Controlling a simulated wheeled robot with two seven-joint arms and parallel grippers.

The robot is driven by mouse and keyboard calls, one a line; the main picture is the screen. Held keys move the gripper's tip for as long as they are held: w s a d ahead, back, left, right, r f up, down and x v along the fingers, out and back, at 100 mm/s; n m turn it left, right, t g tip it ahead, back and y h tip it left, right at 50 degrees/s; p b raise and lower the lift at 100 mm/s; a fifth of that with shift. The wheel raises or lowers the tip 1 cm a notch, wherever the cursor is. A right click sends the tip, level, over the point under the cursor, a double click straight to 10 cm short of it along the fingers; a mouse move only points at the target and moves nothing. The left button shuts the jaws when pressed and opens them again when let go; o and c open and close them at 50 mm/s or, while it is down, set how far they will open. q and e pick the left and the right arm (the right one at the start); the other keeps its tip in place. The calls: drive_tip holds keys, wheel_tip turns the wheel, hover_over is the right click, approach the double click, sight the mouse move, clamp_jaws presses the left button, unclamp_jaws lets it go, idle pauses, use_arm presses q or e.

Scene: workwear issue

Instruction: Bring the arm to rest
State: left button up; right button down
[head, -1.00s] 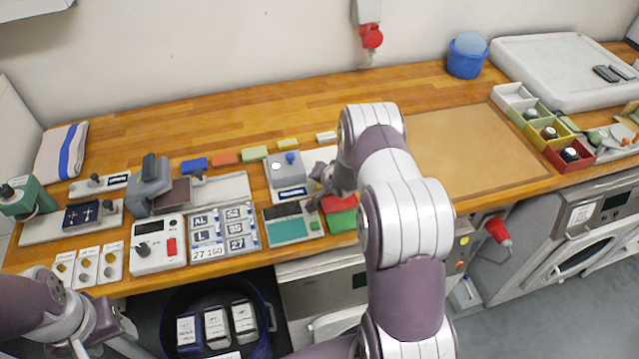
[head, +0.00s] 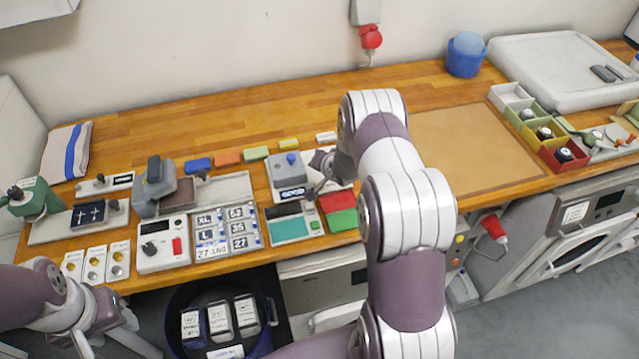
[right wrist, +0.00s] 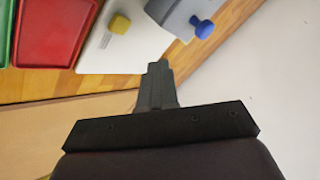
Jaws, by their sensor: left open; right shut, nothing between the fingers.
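My right arm (head: 405,225) reaches up across the middle of the head view and bends over the bench. Its gripper (head: 316,188) is small and partly hidden there, beside a grey device with a blue knob (head: 289,172). In the right wrist view the gripper fingers (right wrist: 157,75) are together with nothing between them, over the wooden bench edge. My left gripper (head: 122,345) is at the bottom left of the head view, in front of the bench, open and empty.
Red and green pads (head: 338,211) lie close to my right gripper. A label board (head: 224,231) and a control box (head: 161,243) stand along the front edge. A dark blue bin (head: 262,301) with several packs is below. The brown mat (head: 470,150) is clear.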

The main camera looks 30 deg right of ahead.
idle(0.4)
drive_tip(key=shift+s+f+n, duration=0.1)
drive_tip(key=shift+n, duration=0.2)
drive_tip(key=s+f+g, duration=0.1)
drive_tip(key=s, duration=0.1)
drive_tip(key=s+f+n+g, duration=0.1)
drive_tip(key=s, duration=0.1)
drive_tip(key=s+f+n+g, duration=0.1)
drive_tip(key=s, duration=0.1)
drive_tip(key=shift+s+a+g, duration=0.2)
drive_tip(key=shift+a+g, duration=0.1)
drive_tip(key=s+g, duration=0.1)
drive_tip(key=s, duration=0.1)
drive_tip(key=s+a+n+b, duration=0.1)
drive_tip(key=s+a+r+n+g, duration=0.1)
drive_tip(key=s, duration=0.1)
drive_tip(key=shift+s+a+r+g, duration=0.1)
drive_tip(key=shift+s+a+g, duration=0.15)
drive_tip(key=shift+s+g, duration=0.05)
drive_tip(key=s+a+r+n+g+y+b, duration=0.1)
drive_tip(key=s+a+r+n+b, duration=0.5)
drive_tip(key=s+a+r, duration=0.5)
drive_tip(key=s+a, duration=0.2)
drive_tip(key=s, duration=0.1)
drive_tip(key=shift+s+a+g+b, duration=0.2)
drive_tip(key=shift+a+g+b, duration=0.1)
drive_tip(key=shift+a+b, duration=0.1)
drive_tip(key=shift+s+r, duration=0.1)
drive_tip(key=shift+s, duration=0.05)
